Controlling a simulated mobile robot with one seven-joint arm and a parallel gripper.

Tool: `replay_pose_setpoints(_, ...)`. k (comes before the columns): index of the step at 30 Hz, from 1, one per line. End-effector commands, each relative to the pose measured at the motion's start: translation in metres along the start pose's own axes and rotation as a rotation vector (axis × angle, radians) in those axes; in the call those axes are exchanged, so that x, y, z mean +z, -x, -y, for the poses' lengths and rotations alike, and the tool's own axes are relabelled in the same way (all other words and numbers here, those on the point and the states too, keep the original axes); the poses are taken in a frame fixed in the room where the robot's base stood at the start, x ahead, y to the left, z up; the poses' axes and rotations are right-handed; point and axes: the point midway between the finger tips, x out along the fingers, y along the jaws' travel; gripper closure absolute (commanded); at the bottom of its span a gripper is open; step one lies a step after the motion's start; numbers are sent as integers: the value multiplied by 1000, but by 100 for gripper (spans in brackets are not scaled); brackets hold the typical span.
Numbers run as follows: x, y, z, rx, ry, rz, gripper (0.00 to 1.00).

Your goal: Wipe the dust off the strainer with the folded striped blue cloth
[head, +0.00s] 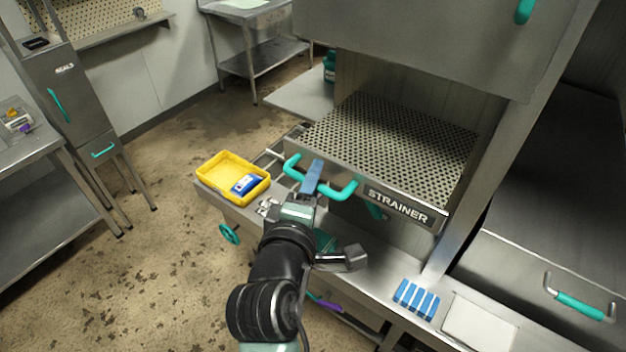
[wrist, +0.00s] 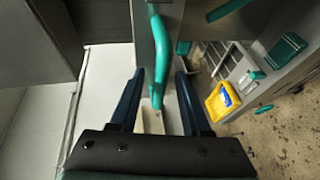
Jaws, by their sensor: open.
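The strainer (head: 392,142) is a perforated metal tray in the machine's bay, with a labelled front and a teal bar handle (head: 342,191). I cannot make out dust on its mesh. My gripper (head: 314,172) is at the handle, open and empty. In the wrist view the handle (wrist: 160,50) runs between the two spread fingers (wrist: 160,75); I cannot tell whether they touch it. The folded blue cloth with pale stripes (head: 416,299) lies on the steel ledge to the right of my arm, apart from the gripper.
A yellow bin (head: 207,178) holding a blue-and-white packet (head: 246,184) sits at the ledge's left end. A white pad (head: 478,325) lies right of the cloth. A raised steel door (head: 420,40) hangs above the strainer. The floor at left is open.

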Motion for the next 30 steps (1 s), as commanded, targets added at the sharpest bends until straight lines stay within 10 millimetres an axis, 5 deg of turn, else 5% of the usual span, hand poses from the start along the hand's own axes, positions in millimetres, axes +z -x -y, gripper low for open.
replay_pose_setpoints(3, 0, 0, 0, 0, 0, 0, 55)
replay_pose_setpoints(11, 0, 0, 0, 0, 0, 0, 100)
replay_pose_setpoints(30, 0, 0, 0, -1, 0, 0, 100)
